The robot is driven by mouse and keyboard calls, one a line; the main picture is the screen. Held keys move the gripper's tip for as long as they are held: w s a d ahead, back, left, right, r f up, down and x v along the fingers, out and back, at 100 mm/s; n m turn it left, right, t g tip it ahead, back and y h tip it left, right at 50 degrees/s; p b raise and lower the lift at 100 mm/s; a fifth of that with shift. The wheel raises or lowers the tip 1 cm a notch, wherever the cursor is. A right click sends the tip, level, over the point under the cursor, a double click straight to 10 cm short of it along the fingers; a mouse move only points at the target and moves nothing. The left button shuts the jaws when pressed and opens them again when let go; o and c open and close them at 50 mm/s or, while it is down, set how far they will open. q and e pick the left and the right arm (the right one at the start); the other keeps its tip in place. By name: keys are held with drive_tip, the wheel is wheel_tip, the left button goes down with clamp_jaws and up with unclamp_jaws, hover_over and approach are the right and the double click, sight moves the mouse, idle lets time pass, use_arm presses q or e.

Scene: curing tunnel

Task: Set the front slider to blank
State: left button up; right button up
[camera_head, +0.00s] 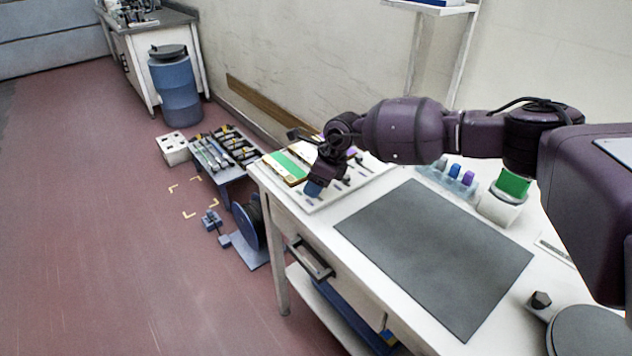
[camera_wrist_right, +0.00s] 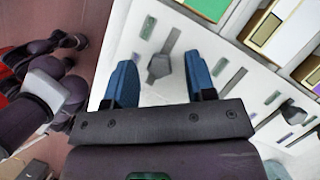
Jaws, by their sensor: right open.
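A white slider panel (camera_head: 379,174) lies at the far left end of the white table, and it fills much of the right wrist view (camera_wrist_right: 215,45). It carries short slots, small coloured marks and several dark knobs. My right gripper (camera_head: 313,188) is low over the panel's near edge and hides part of it. In the right wrist view its two blue fingers (camera_wrist_right: 160,62) are open. A dark grey slider knob (camera_wrist_right: 158,68) shows between the fingertips; I cannot tell whether they touch it. The label for blank is not readable. My left gripper is not in view.
A dark grey mat (camera_head: 435,255) covers the middle of the table. A green-topped white container (camera_head: 502,205) and small blue and purple pieces (camera_head: 455,171) stand behind it. The wall runs close behind.

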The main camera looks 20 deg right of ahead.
drive_tip(key=p+v, duration=0.1)
drive_tip(key=v, duration=1)
drive_tip(key=shift+p, duration=0.35)
drive_tip(key=shift+a+f, duration=0.1)
